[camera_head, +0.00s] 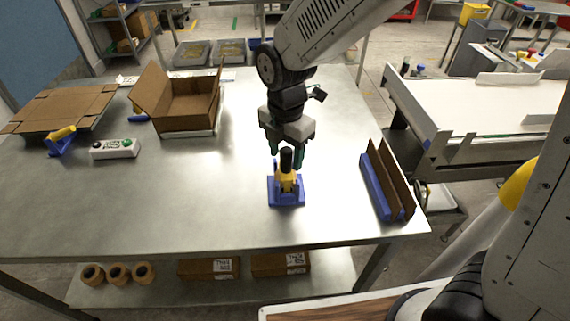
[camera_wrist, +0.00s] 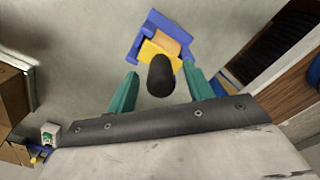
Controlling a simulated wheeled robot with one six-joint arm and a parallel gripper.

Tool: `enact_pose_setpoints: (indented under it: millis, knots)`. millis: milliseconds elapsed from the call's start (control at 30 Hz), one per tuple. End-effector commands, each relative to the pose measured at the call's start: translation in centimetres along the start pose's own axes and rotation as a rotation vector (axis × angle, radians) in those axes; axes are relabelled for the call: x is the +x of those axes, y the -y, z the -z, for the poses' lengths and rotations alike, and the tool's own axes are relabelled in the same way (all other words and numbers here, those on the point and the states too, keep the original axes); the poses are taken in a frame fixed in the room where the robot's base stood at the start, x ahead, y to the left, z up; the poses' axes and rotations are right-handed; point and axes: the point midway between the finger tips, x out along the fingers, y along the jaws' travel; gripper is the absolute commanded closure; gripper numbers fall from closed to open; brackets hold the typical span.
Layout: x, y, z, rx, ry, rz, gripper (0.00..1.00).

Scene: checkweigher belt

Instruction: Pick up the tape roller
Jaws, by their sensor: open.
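The tape roller, with a black handle and yellow body (camera_head: 286,183), stands upright in a blue holder (camera_head: 288,201) near the front middle of the steel table. In the wrist view its black handle (camera_wrist: 160,76) points up toward the camera, with the yellow body (camera_wrist: 153,48) and blue holder (camera_wrist: 144,24) beyond it. My gripper (camera_head: 286,158) is open right above the roller. In the wrist view its two green fingers (camera_wrist: 160,80) are on either side of the handle, with visible gaps. How deep the handle sits between them is hard to tell.
A blue rack with upright cardboard sheets (camera_head: 388,182) stands at the right table edge. An open carton (camera_head: 188,108), a white button box (camera_head: 115,149) and a blue-yellow tool (camera_head: 60,141) are at the left. A conveyor (camera_head: 490,108) is beyond the right edge. Front-left table is clear.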

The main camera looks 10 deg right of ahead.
Motion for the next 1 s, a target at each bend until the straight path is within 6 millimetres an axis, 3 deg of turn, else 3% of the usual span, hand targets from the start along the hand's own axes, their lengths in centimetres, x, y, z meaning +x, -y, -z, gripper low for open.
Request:
enact_pose_setpoints:
  millis: [133,367,500,567,867,1000]
  knots:
    - [1.3,0.0,0.0,0.001,0.000,0.000,0.48]
    - [1.3,0.0,0.0,0.001,0.000,-0.001,0.48]
    - [1.3,0.0,0.0,0.001,0.000,-0.001,0.87]
    - [1.3,0.0,0.0,0.001,0.000,-0.001,1.00]
    - [1.0,0.0,0.0,0.001,0.001,-0.002,1.00]
    - [-0.8,-0.1,0.0,0.001,0.002,-0.006,1.00]
